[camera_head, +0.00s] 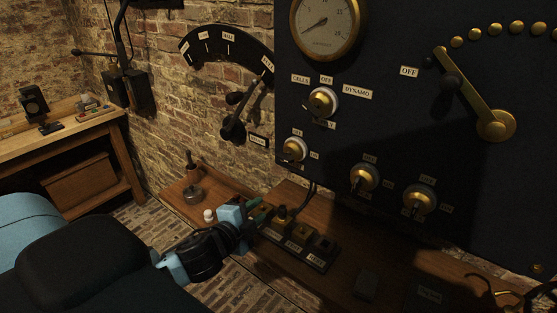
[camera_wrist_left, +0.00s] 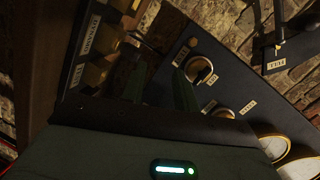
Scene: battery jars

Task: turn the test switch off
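Several round brass switches sit on the dark panel. A small one (camera_head: 295,149) at the panel's lower left has an OFF plate above it. Two more, a middle one (camera_head: 365,178) and a right one (camera_head: 420,198), are lower and further right. The small plates are too blurred for me to tell which is the test switch. My left gripper (camera_head: 261,213) is low in front of the panel, above the bench, apart from the switches. In the left wrist view its two dark green fingers (camera_wrist_left: 160,88) stand apart with nothing between them. A round switch (camera_wrist_left: 198,70) shows beyond the right finger. My right gripper is not seen.
A black block with brass fittings (camera_head: 322,262) stands on the wooden bench close to my left gripper. A larger CELLS/OFF/DYNAMO switch (camera_head: 322,102) and a dial gauge (camera_head: 327,27) are above. A brass lever (camera_head: 466,90) is at the right. A lever (camera_head: 236,118) juts from the brick wall.

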